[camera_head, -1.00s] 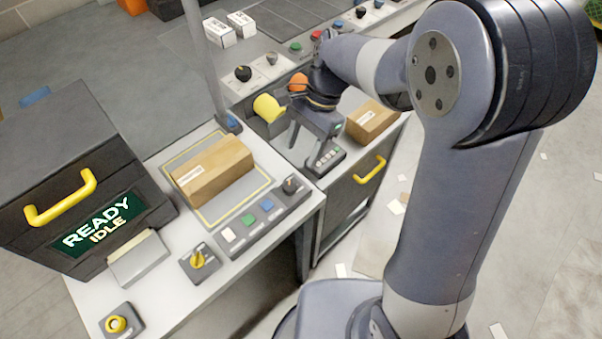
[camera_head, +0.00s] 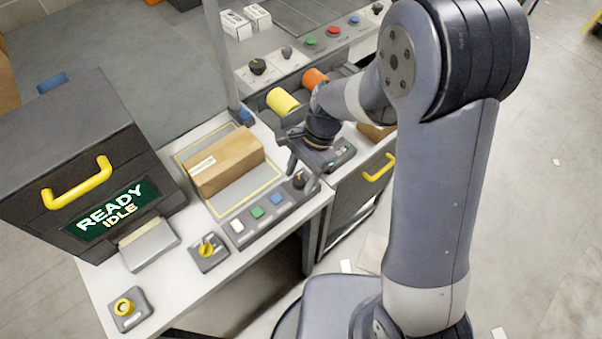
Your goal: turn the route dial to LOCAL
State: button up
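My gripper (camera_head: 302,170) reaches down over the front right corner of the white table. Its two fingers look spread apart, with nothing seen between them. A black dial (camera_head: 299,182) sits at the right end of the grey button panel (camera_head: 240,240), just below the fingers. I cannot tell whether they touch it. A yellow knob (camera_head: 207,248) on a small grey box stands left of that panel. Two dark knobs (camera_head: 257,66) (camera_head: 287,52) sit on the back console. The labels are too small to read, so I cannot tell which is the route dial or its setting.
A cardboard box (camera_head: 226,160) lies on the yellow-outlined pad behind the panel. A dark machine reading READY IDLE (camera_head: 100,195) stands at left. A yellow round button (camera_head: 124,308) is at front left. A thin post (camera_head: 218,60) rises behind the box. Yellow and orange cylinders (camera_head: 282,101) (camera_head: 315,79) stand beyond.

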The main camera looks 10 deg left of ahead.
jog(key=c, duration=0.9)
jog(key=shift+n, duration=0.3)
jog(key=n+h, duration=0.1)
jog(key=n, duration=0.3)
jog(key=shift+w+a+g+h, duration=0.1)
jog(key=shift+a+g+h, duration=0.05)
jog(key=shift+g+h, duration=0.25)
jog(key=shift+a+n+h, duration=0.1)
jog(key=shift+n+h, duration=0.6)
jog(key=shift+n, duration=1.7)
jog(key=o, duration=1)
jog(key=shift+c, duration=0.2)
